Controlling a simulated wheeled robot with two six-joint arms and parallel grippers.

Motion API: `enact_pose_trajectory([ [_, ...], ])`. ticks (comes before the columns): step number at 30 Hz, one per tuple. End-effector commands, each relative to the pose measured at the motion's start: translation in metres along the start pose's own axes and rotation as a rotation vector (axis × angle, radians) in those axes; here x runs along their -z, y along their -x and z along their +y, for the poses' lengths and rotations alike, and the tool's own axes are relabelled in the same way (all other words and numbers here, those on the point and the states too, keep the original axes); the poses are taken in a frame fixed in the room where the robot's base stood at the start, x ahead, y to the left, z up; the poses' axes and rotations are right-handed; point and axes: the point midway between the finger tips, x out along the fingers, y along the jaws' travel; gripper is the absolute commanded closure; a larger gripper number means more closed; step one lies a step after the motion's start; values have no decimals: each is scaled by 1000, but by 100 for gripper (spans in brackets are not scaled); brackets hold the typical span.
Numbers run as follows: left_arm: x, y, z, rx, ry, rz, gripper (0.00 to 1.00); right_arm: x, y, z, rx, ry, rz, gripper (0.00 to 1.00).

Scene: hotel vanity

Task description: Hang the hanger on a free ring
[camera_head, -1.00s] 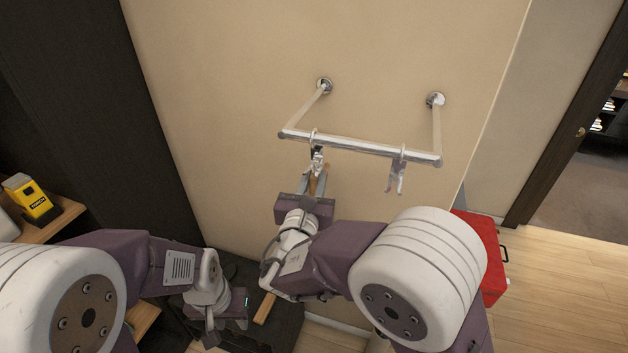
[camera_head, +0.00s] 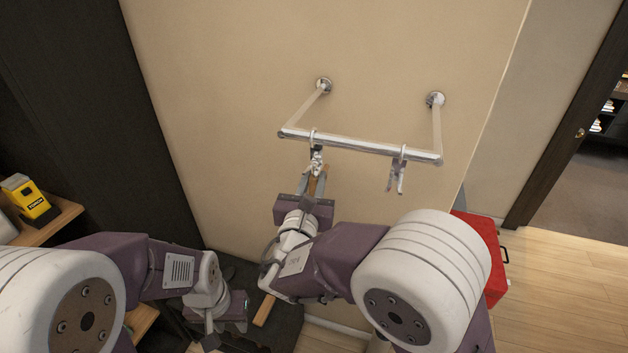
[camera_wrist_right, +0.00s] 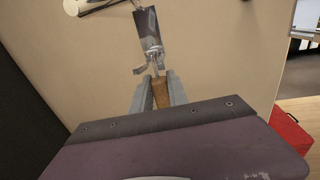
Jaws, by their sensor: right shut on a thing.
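A silver rail (camera_head: 360,146) on the wall carries a left ring (camera_head: 314,138) and a right ring (camera_head: 403,153), each with a metal fitting below. My right gripper (camera_head: 315,186) is shut on the wooden hanger (camera_head: 264,310), just below the left fitting (camera_head: 317,160). The hanger's wood also shows between the fingers in the right wrist view (camera_wrist_right: 160,94), its upper end at the forked fitting (camera_wrist_right: 151,58). I cannot tell whether they are engaged. Much of the hanger is hidden by my right arm. My left gripper (camera_head: 211,335) is low at left, its jaws unclear.
A dark panel (camera_head: 80,120) stands at the left. A shelf (camera_head: 50,222) there bears a yellow-and-black item (camera_head: 30,200). A red case (camera_head: 490,255) is on the floor at right. The wall around the rail is clear.

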Motion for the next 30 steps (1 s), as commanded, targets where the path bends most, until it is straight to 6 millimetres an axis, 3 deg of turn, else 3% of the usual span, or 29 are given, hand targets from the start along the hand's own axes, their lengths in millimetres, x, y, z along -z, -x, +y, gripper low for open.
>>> enact_pose_trajectory([
  [26, -1, -10, 0, 0, 0, 0, 64, 7, 0, 0, 0, -1, -1, 100],
  [27, -1, -10, 0, 0, 0, 0, 64, 7, 0, 0, 0, -1, -1, 75],
  [29, -1, -10, 0, 0, 0, 0, 64, 7, 0, 0, 0, -1, -1, 58],
  [30, -1, -10, 0, 0, 0, 0, 64, 7, 0, 0, 0, -1, -1, 55],
])
